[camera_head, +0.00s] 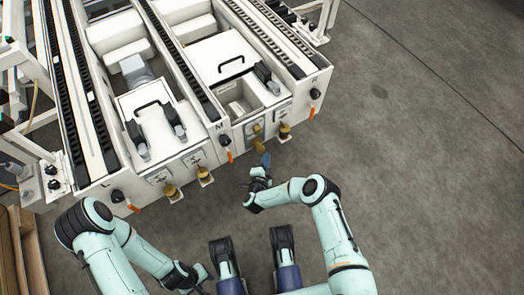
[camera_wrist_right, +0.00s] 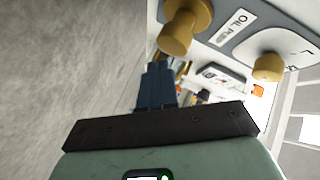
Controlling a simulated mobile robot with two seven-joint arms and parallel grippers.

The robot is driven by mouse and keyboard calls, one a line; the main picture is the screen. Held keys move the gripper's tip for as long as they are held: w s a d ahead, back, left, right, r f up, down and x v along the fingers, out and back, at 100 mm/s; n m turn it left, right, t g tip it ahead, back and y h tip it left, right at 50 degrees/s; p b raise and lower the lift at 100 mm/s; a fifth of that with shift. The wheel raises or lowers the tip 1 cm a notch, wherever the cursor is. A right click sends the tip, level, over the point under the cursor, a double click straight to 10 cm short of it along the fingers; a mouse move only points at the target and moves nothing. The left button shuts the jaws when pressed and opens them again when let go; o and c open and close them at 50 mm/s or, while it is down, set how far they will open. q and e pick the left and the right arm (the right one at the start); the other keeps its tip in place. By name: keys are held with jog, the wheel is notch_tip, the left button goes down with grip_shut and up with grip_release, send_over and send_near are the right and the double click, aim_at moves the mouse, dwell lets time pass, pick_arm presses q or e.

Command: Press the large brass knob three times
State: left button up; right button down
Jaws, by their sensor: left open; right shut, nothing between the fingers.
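A large brass knob (camera_wrist_right: 186,28) sticks out of the white panel beside an "OIL" label in the right wrist view. In the head view, brass knobs (camera_head: 258,147) are on the machine's front, close to my right gripper (camera_head: 265,160). My right gripper's blue fingers (camera_wrist_right: 158,82) are shut and empty, with their tips close to the large knob; I cannot tell whether they touch it. A smaller brass knob (camera_wrist_right: 268,67) sits to the right on the panel. My left gripper (camera_head: 204,274) is low in the head view, open and away from the machine.
More brass knobs (camera_head: 170,190) sit on the machine front to the left. Orange-tipped levers (camera_head: 229,155) hang from black pivots along the front edge. White lids with black handles (camera_head: 231,64) lie between the dark rails. Grey floor (camera_head: 420,120) is open at right.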

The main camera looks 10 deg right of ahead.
aim_at(263, 150)
jog(key=shift+w, duration=0.1)
jog(key=shift+w+a, duration=0.15)
jog(key=shift+w, duration=0.15)
jog(key=shift+w+a, duration=0.2)
jog(key=shift+w, duration=0.35)
jog(key=shift+w+a, duration=0.2)
jog(key=shift+w, duration=0.3)
dwell(1.1)
dwell(0.4)
jog(key=s+p, duration=0.1)
jog(key=s+d+p, duration=0.1)
jog(key=s, duration=0.1)
jog(key=shift+p, duration=0.4)
